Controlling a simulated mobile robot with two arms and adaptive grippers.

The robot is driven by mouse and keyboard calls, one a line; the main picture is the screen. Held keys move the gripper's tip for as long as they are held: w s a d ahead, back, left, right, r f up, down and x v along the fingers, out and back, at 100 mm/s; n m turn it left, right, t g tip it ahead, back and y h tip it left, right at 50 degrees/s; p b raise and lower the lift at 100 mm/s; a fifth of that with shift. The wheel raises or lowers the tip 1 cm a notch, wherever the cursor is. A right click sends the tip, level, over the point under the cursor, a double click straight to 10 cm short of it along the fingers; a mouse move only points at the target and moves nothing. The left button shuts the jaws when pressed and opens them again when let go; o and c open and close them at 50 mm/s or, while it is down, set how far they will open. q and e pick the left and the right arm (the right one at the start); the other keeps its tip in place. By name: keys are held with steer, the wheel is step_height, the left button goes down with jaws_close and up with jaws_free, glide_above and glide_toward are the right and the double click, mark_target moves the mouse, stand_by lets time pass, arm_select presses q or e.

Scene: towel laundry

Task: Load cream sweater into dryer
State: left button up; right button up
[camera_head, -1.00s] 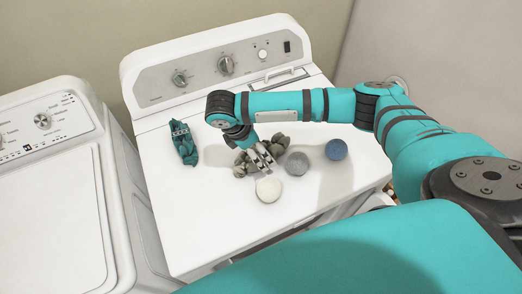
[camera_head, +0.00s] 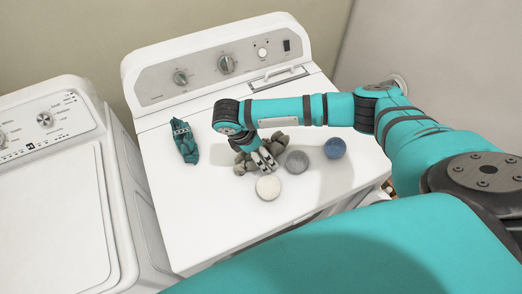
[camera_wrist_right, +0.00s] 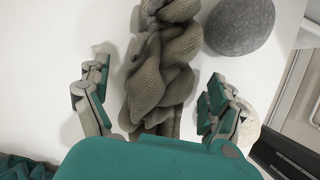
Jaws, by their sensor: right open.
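A crumpled knitted garment (camera_head: 243,164), grey-beige rather than clearly cream, lies on the white top of the dryer (camera_head: 190,217). It is the only sweater-like thing in view. My right gripper (camera_head: 264,160) is low over it and hides part of it. In the right wrist view, the garment (camera_wrist_right: 158,85) lies between the two spread fingers of the gripper (camera_wrist_right: 160,80), with a gap showing on each side. The right gripper is open. The dryer's opening is not visible. My left gripper is out of view.
A teal cloth (camera_head: 185,142) lies on the dryer's left side. A washer (camera_head: 50,215) stands to the left. The front left of the dryer top is clear.

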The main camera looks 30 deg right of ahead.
steer(key=c, duration=1.8)
